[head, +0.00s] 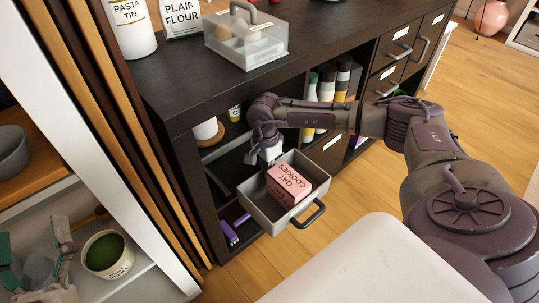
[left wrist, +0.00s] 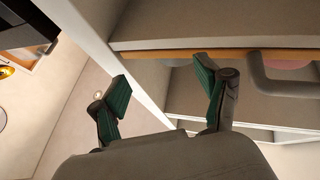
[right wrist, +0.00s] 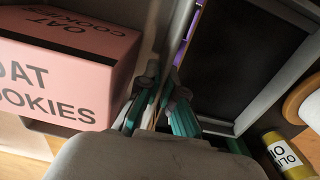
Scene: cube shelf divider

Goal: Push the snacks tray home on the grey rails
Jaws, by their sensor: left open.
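The snacks tray (head: 263,214) is a grey open box with a dark handle (head: 308,215) on its front. It juts out of a dark shelf cubby and holds a pink oat cookies box (head: 290,183), which also shows in the right wrist view (right wrist: 60,75). My right gripper (head: 270,152) is at the tray's rear rim. In the right wrist view its fingers (right wrist: 161,85) are close together, apparently around a thin tray wall beside the pink box. My left gripper (head: 38,262) is open and empty at lower left, also in the left wrist view (left wrist: 160,95).
A white shelf with a green-filled pot (head: 108,254) is near my left gripper. Wooden floor is open at right.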

